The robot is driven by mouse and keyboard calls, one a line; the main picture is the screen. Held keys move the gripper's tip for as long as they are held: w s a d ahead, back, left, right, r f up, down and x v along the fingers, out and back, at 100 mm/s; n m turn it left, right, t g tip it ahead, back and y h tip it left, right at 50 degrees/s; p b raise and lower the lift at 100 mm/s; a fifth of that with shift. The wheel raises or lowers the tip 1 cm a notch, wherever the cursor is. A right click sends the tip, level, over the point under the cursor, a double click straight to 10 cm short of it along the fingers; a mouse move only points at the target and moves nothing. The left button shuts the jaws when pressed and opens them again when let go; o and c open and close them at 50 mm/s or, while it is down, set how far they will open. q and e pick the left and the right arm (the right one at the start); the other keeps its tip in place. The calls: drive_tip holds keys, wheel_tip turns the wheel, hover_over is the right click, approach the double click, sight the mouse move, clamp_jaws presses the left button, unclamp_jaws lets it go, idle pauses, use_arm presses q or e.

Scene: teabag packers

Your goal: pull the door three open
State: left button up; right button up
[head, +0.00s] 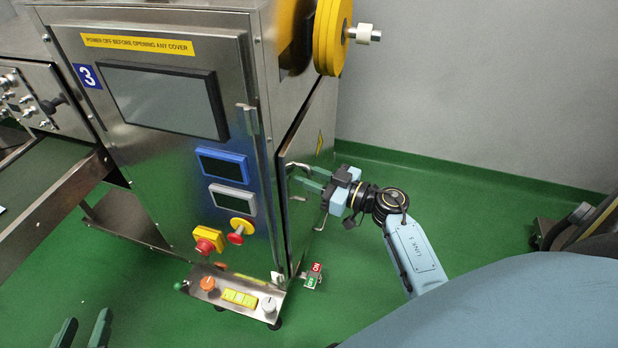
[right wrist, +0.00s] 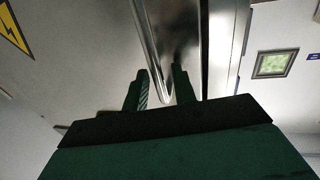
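Door three (head: 312,130) is the steel side panel of the cabinet marked 3, with a yellow warning triangle; it looks flush with the cabinet. Its metal bar handle (head: 297,165) stands near the door's front edge. My right gripper (head: 298,182) reaches in from the right at the handle. In the right wrist view the handle (right wrist: 157,60) runs between the two green fingers of my right gripper (right wrist: 162,88), with some space beside it, so the fingers look open around it. My left gripper (head: 85,333) is open and empty at the bottom left, away from the cabinet.
The cabinet front (head: 150,175) carries a screen, small displays and red knobs. Green floor (head: 480,200) is clear to the right.

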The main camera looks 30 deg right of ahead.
drive_tip(key=shift+w, duration=0.1)
clamp_jaws()
idle(0.4)
